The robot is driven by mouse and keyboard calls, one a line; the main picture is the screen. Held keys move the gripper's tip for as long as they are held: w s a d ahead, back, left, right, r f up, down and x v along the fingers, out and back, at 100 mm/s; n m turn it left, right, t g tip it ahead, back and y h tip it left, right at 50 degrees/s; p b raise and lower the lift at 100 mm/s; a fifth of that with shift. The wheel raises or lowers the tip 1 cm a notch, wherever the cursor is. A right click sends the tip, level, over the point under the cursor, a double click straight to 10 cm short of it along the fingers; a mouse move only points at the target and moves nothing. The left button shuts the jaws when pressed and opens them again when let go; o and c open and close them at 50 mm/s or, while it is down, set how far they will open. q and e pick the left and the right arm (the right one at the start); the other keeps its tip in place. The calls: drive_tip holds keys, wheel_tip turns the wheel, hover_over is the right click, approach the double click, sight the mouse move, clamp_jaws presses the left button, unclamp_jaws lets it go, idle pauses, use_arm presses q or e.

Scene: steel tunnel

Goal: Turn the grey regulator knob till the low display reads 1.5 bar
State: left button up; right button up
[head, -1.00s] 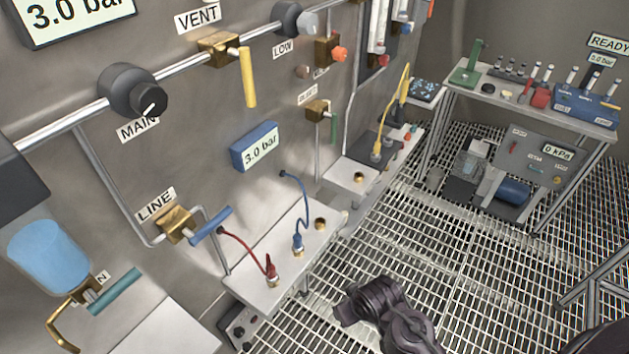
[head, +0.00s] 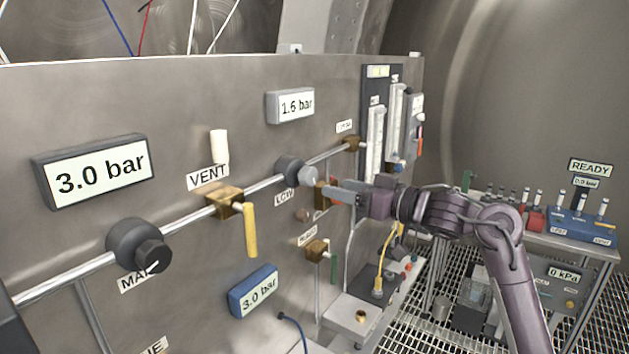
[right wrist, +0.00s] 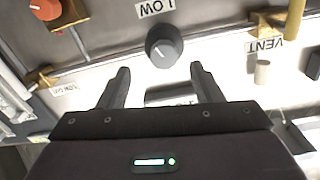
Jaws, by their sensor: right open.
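The grey LOW regulator knob (head: 309,176) sits on the pipe along the steel panel, its light grey cap facing out from a darker body. The low display (head: 296,105) above it reads 1.6 bar. My right gripper (head: 332,190) is open, its fingers pointing at the knob from the right. In the right wrist view the knob (right wrist: 164,46) shows a pale pointer line and lies just beyond the gap between the open fingertips (right wrist: 160,70), with no visible contact. My left gripper is not in view.
The MAIN knob (head: 140,246), its 3.0 bar display (head: 96,170) and the VENT valve's yellow handle (head: 251,230) are to the left. A brass valve (head: 322,195) with an orange knob (right wrist: 45,8) is close to the gripper. A blue display (head: 253,290) reads 3.0 bar.

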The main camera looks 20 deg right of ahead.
sight(313, 176)
drive_tip(key=p+x, duration=0.1)
drive_tip(key=x, duration=0.1)
drive_tip(key=p+x, duration=0.1)
drive_tip(key=x, duration=0.2)
drive_tip(key=r+p+x, duration=0.1)
drive_tip(key=x, duration=0.1)
drive_tip(key=shift+w+a+r+p, duration=0.1)
drive_tip(key=shift+w+a+p, duration=0.05)
drive_tip(key=shift+a+p, duration=0.2)
drive_tip(key=shift+d, duration=0.1)
